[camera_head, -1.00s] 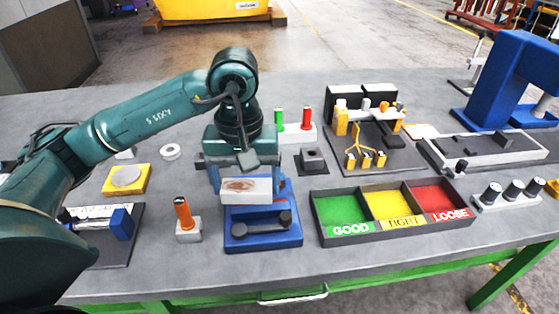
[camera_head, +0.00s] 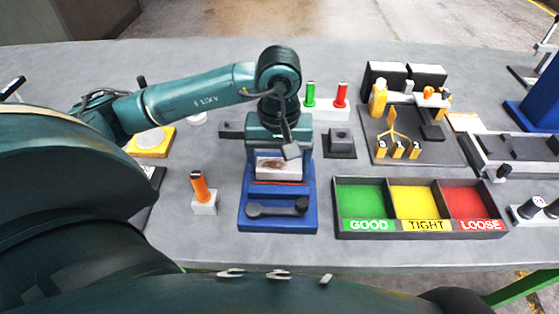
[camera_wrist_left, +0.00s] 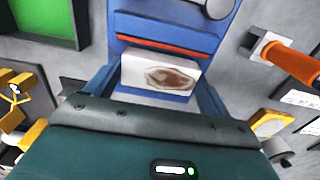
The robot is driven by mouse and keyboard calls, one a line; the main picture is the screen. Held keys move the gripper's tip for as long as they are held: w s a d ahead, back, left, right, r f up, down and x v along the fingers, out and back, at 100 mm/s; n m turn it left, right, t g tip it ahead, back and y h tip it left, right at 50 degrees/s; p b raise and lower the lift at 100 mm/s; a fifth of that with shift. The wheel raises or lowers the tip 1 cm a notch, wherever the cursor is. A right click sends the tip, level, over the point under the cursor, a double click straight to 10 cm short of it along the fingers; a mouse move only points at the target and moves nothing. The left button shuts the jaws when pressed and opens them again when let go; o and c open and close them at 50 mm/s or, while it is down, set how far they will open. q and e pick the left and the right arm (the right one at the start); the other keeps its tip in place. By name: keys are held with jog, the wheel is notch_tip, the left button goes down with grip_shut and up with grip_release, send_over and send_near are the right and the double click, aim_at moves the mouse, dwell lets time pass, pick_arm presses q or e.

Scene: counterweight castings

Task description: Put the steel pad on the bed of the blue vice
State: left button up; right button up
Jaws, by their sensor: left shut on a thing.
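The steel pad (camera_head: 279,166) is a pale block with a brown patch on its face. It also shows in the left wrist view (camera_wrist_left: 160,76), between two blue fingers. My left gripper (camera_head: 278,163) points down and is shut on the pad. The blue vice (camera_head: 277,222) stands below, with a dark handle bar at its front and a red strip along its jaw. The pad is over the vice, just behind the red strip in the head view. Its bed is mostly hidden, and I cannot tell whether the pad touches it. My right gripper is not in view.
An orange-handled tool in a block (camera_head: 203,195) stands left of the vice. A sorting tray (camera_head: 420,229) with green, yellow and red compartments is to the right. A small dark block (camera_head: 340,142) sits behind the tray. Grey bench is clear between them.

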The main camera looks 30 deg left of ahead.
aim_at(279, 165)
pick_arm(q)
jog(key=shift+w+f, duration=0.1)
jog(key=shift+f, duration=0.45)
jog(key=shift+f, duration=0.1)
jog(key=shift+f+b, duration=0.15)
jog(key=shift+b, duration=0.2)
jog(key=o, duration=1.3)
jog(key=shift+r, duration=0.2)
notch_tip(279, 165, up, 12)
jog(key=shift+r, duration=0.1)
